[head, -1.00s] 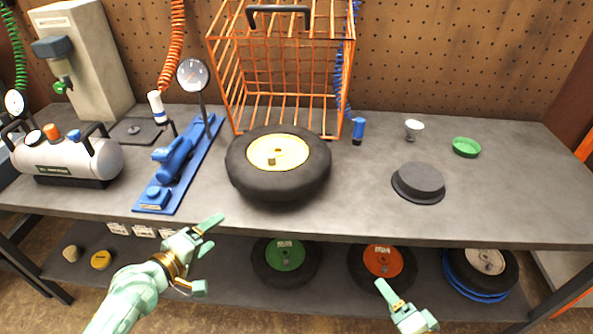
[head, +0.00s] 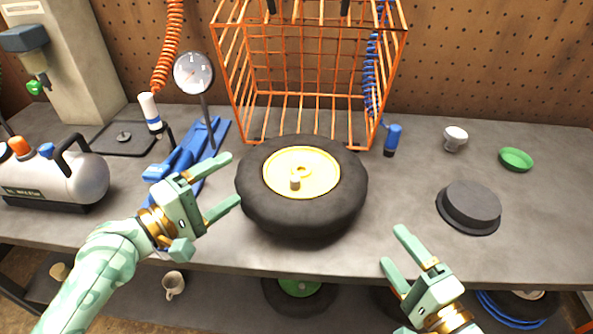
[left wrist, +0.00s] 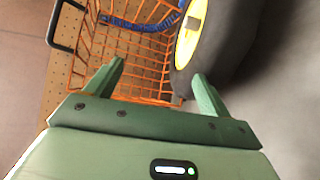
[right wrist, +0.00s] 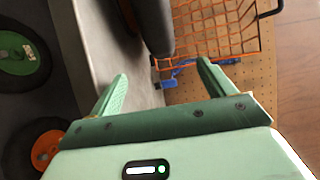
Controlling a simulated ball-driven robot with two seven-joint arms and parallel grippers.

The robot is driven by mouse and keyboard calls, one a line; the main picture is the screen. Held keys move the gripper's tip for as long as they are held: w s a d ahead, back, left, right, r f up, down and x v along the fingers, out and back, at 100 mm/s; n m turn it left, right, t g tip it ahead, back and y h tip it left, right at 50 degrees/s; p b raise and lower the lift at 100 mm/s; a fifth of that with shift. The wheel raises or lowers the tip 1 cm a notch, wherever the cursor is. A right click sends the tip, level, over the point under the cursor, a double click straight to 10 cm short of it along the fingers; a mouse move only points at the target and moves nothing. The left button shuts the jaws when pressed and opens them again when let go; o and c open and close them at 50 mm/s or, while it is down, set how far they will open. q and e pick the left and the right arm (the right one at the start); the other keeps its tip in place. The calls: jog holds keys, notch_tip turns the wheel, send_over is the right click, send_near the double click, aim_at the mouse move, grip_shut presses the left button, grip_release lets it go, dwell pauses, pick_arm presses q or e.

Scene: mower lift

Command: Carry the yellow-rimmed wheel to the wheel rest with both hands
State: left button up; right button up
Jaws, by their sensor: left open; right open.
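The yellow-rimmed wheel (head: 302,205) lies flat on the bench, its yellow rim (head: 318,174) facing up, in front of the orange cage. My left gripper (head: 233,180) is open and empty, close to the wheel's left side. In the left wrist view the wheel (left wrist: 222,45) shows beyond the fingers at the upper right. My right gripper (head: 393,247) is open and empty, near the bench's front edge, to the right of the wheel and apart from it. The wheel's dark tyre (right wrist: 151,22) shows at the top of the right wrist view. The wheel rest may be the dark round stand (head: 472,205) on the right.
The orange wire cage (head: 305,95) stands behind the wheel. A blue bottle (head: 393,138), white cup (head: 455,137) and green dish (head: 516,158) are on the right. More wheels lie on the lower shelf.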

pick_arm(q)
jog(key=shift+s, duration=0.15)
pick_arm(e)
jog(key=shift+s, duration=0.1)
pick_arm(q)
notch_tip(320, 180, down, 8)
jog(key=shift+r, duration=0.1)
pick_arm(e)
send_near(351, 192)
jog(key=w+f, duration=0.2)
jog(key=w, duration=0.1)
jog(key=w+f, duration=0.1)
jog(key=shift+w+d, duration=0.15)
jog(key=shift+d, duration=0.1)
pick_arm(q)
jog(key=x, duration=0.7)
jog(key=shift+w+d, duration=0.2)
jog(key=shift+w, duration=0.05)
pick_arm(e)
jog(key=x, duration=0.8)
jog(key=shift+w+a+f, duration=0.1)
jog(key=shift+w, duration=0.1)
pick_arm(q)
grip_shut()
pick_arm(e)
grip_shut()
